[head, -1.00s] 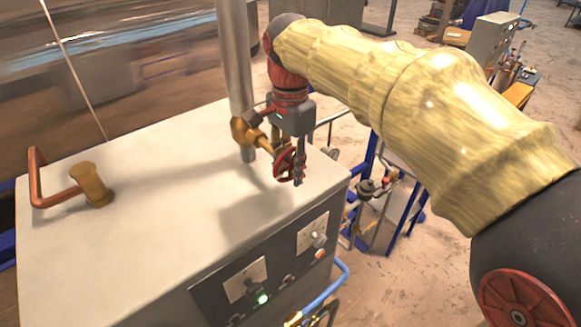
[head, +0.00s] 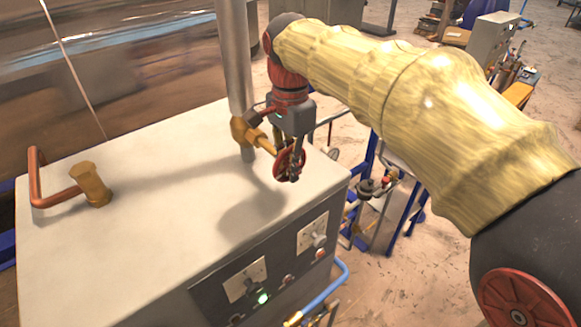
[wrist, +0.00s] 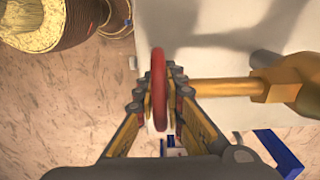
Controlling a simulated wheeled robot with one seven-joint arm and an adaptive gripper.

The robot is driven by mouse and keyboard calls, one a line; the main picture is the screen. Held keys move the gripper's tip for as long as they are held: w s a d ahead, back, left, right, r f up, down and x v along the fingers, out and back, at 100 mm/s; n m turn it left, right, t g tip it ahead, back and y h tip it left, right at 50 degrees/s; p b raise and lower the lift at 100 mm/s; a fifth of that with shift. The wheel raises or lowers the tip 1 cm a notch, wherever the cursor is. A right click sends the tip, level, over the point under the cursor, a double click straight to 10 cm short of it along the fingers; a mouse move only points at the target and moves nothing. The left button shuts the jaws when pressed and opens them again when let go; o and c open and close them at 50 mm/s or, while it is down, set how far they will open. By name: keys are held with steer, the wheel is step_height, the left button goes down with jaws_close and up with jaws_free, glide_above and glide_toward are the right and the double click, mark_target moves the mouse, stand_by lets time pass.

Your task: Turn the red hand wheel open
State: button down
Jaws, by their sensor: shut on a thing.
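The red hand wheel (head: 287,161) sits on the end of a brass valve stem, beside the grey vertical pipe above the cabinet top. In the wrist view the wheel (wrist: 159,85) shows edge-on, with the brass stem (wrist: 222,87) running right to the valve body (wrist: 300,82). My gripper (head: 294,168) comes down from above onto the wheel. In the wrist view its two fingers (wrist: 159,95) are closed on either side of the wheel's rim. Part of the wheel is hidden behind the fingers in the head view.
The valve body (head: 246,131) is fixed on the grey pipe (head: 233,60). A white cabinet (head: 150,235) with a control panel stands below. A copper pipe with a brass fitting (head: 91,185) rises at its left. Blue framing and small valves (head: 368,187) stand right of the cabinet.

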steer(key=shift+f+t+h+b, duration=0.1)
steer(key=shift+t+h+b, duration=0.4)
steer(key=shift+h, duration=0.2)
steer(key=shift+w+d+t+h+b, duration=0.1)
steer(key=shift+t+h+b, duration=0.2)
steer(key=shift+h, duration=0.2)
steer(key=c, duration=1.9)
jaws_free()
steer(key=shift+r, duration=0.2)
steer(key=v, duration=1.1)
steer(key=shift+r, duration=0.35)
